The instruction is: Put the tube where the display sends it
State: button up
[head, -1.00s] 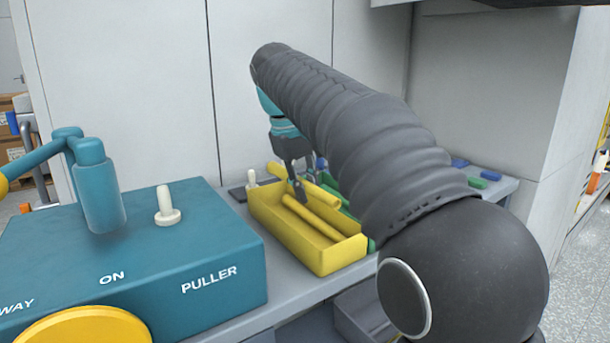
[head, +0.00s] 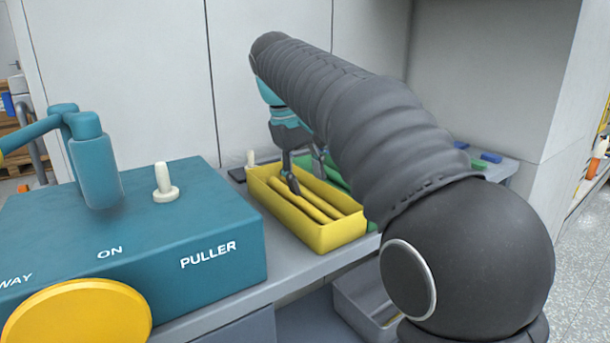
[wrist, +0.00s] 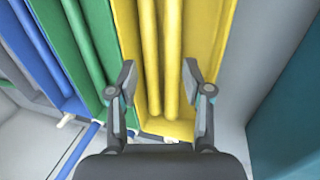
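A yellow tray (head: 345,232) stands on the bench, and two yellow tubes (head: 303,206) lie lengthwise in it, side by side. They also show in the wrist view (wrist: 173,60). My gripper (wrist: 160,78) is open above the near end of the tray in the wrist view, with one finger on each side of the two tubes. Nothing is visibly held between the fingers. In the head view my gripper (head: 306,177) is low over the tray, partly hidden by my arm. No readable display shows in these frames.
A green tray (wrist: 103,95) and a blue tray (wrist: 75,104) stand left of the yellow one in the wrist view, each holding a tube. A teal box (head: 235,282) marked PULLER stands left of the yellow tray, with a white peg (head: 165,184) on top.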

jog(key=v, duration=0.7)
jog(key=shift+r, duration=0.25)
dwell(0.8)
